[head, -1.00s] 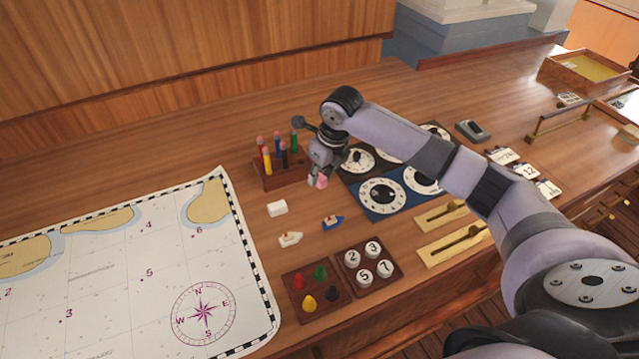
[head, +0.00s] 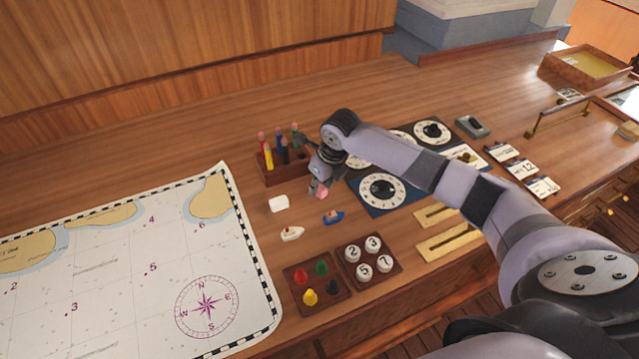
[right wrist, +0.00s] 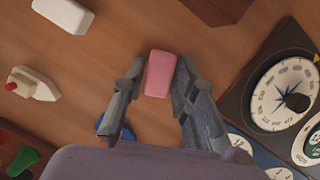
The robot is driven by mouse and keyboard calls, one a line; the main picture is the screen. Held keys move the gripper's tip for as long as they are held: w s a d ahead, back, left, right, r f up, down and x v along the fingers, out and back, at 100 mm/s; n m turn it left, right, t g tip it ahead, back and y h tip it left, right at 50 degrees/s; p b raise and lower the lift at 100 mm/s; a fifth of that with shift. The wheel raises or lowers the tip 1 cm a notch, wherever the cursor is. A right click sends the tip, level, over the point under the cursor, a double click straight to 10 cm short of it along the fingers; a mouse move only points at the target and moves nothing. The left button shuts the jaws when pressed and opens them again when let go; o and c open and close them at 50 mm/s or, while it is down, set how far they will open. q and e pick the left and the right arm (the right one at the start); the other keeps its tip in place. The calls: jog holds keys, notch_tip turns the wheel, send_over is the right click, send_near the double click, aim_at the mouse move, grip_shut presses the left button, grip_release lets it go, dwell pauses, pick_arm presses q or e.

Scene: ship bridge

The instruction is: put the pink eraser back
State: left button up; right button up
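The pink eraser (head: 319,190) is at the tip of my right gripper (head: 316,188). In the right wrist view the pink eraser (right wrist: 159,75) sits between the two fingertips, and the gripper (right wrist: 156,82) is shut on it. In the head view it is right of the wooden pen rack (head: 286,176) and beyond the blue toy boat (head: 333,217). A white block (head: 278,203) lies on the desk to its left. The gap between eraser and desk is hard to judge. My left gripper is not in view.
A white toy boat (head: 291,233), a tray of coloured pawns (head: 327,293) and a tray of numbered discs (head: 386,247) stand nearer. The dial panel (head: 382,190) is close on the right. The chart (head: 120,270) covers the left. The desk behind the rack is clear.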

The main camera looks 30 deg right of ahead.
jog(key=shift+o, duration=1.3)
jog(key=shift+r, duration=0.15)
jog(key=b+v, duration=0.2)
jog(key=v, duration=1)
